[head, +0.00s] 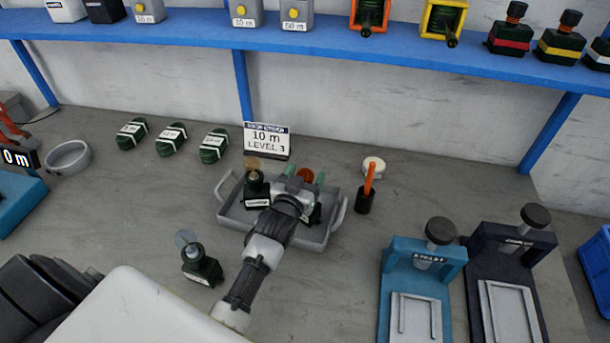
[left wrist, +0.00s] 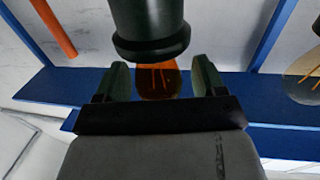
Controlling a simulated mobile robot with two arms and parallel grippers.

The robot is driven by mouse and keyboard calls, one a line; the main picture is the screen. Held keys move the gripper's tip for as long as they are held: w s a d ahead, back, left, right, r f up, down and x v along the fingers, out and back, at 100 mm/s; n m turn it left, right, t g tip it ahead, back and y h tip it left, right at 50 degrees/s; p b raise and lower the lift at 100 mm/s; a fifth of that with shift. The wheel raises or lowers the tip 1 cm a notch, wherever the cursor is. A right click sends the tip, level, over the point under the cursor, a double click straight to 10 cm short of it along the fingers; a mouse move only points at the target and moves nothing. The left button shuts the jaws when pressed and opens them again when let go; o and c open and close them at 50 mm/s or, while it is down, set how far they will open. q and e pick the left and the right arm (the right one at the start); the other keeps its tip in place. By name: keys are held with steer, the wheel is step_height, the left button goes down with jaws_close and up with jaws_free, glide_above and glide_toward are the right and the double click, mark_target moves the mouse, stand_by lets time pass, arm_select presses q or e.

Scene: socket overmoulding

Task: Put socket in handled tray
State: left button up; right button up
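The grey handled tray (head: 318,239) sits mid-bench. One dark green socket with an amber bulb (head: 256,190) stands upright in its left part. A second socket with an orange bulb (head: 305,174) appears to stand in its right part, mostly hidden by my left gripper. My left gripper (head: 305,177) is over the tray with its fingers apart on either side of that bulb. The left wrist view shows the orange bulb (left wrist: 158,82) between the fingers (left wrist: 162,78), with gaps on both sides. Another socket with a clear bulb (head: 202,266) stands outside the tray, front left. My right gripper is out of view.
Several dark green cases (head: 171,139) lie at the back left beside a sign (head: 267,140). An orange-handled tool in a black holder (head: 366,199) stands right of the tray. Blue and dark presses (head: 424,262) stand front right. A blue shelf (head: 300,40) spans the back.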

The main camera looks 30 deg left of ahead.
arm_select(q)
steer(key=shift+r, duration=0.1)
steer(key=shift+r, duration=0.2)
steer(key=s+d+b, duration=0.1)
steer(key=s, duration=1.1)
